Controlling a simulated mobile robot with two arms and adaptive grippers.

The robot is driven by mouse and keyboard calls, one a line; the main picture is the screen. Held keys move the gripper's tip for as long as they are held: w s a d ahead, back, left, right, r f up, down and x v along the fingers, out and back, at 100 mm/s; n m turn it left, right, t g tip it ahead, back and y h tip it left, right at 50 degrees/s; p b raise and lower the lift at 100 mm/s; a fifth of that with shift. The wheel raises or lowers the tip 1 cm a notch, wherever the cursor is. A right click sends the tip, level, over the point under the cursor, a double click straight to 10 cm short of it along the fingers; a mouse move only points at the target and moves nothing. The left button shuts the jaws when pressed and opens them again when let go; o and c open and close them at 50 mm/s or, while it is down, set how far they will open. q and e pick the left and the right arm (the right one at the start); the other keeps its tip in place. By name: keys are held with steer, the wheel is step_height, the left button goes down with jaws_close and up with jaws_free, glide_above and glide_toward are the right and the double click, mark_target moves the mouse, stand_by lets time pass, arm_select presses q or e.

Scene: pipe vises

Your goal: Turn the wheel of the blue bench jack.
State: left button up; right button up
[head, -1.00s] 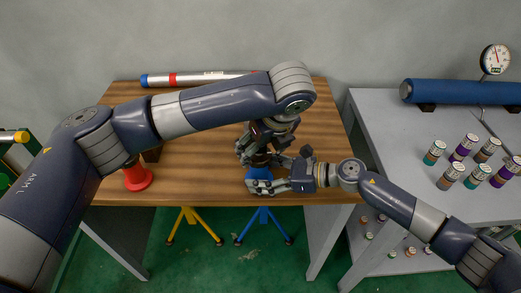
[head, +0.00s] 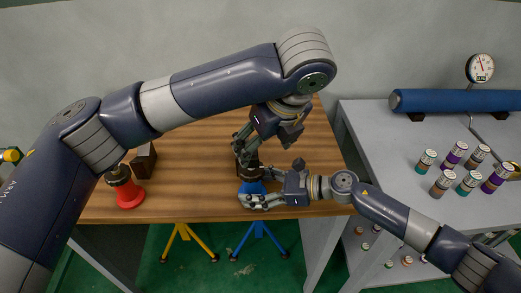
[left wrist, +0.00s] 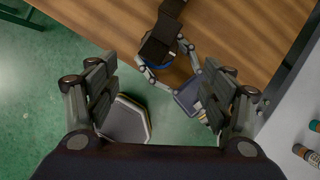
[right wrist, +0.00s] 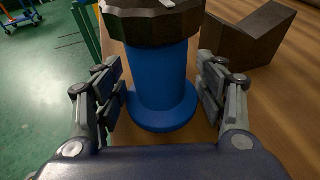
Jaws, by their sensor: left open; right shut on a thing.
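The blue bench jack (head: 250,187) stands upright near the front edge of the wooden bench. Its dark wheel (right wrist: 152,24) tops the blue column (right wrist: 160,75) in the right wrist view; in the head view it is partly hidden by my left gripper. My right gripper (head: 252,201) is shut on the jack low on its body, with a finger on either side of the column. My left gripper (head: 264,143) is open above the jack, apart from it. In the left wrist view its spread fingers (left wrist: 155,90) are empty, with the jack (left wrist: 152,64) beyond them.
A red jack (head: 129,194) stands at the bench's left, beside a dark V-block (head: 144,160). A grey table (head: 385,165) on the right carries a blue pipe (head: 455,100), a gauge (head: 480,68) and several small cans (head: 455,156). Bare bench wood lies between the jacks.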

mark_target(254, 175)
arm_select(q)
steer(key=s+f+m+t, duration=0.3)
steer(key=s+f+t, duration=0.5)
steer(key=s+t, duration=0.1)
steer(key=x, duration=1.2)
steer(key=shift+w+a+r, duration=0.2)
steer(key=shift+r, duration=0.15)
steer(key=c, duration=1.1)
